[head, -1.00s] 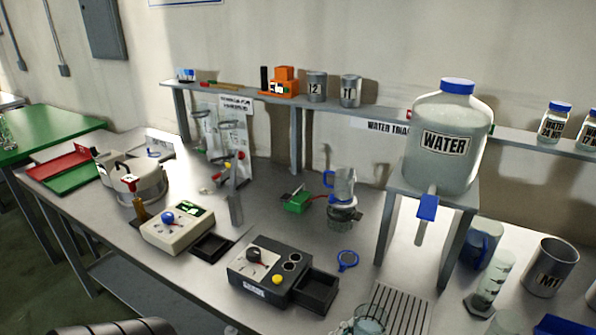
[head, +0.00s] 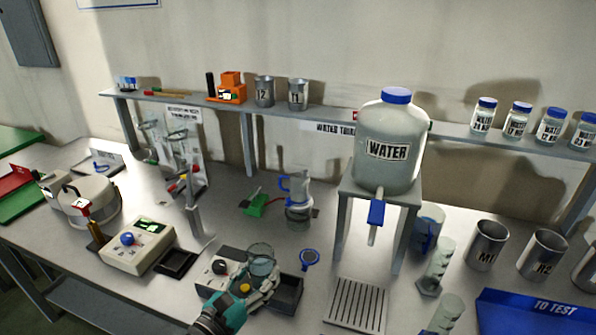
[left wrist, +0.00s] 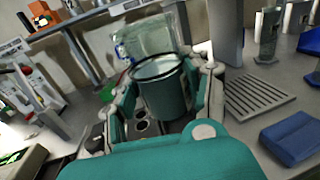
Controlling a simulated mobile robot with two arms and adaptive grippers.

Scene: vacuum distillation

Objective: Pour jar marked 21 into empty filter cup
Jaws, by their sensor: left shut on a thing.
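My left gripper (head: 262,283) is shut on a clear glass jar (head: 261,258) and holds it roughly upright above the grey control box. In the left wrist view the jar (left wrist: 161,88) sits between the fingers with its open rim up. No number on it is readable. The clear filter cup (head: 296,184) with a blue handle stands on its flask behind the gripper, apart from the jar. It shows blurred behind the jar in the left wrist view (left wrist: 150,38). My right gripper is not in view.
The water tank (head: 388,130) stands on a stand right of the filter cup, its tap hanging forward. A slatted drain (head: 355,305), a blue tray (head: 535,312) and metal cups (head: 487,246) are at the right.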

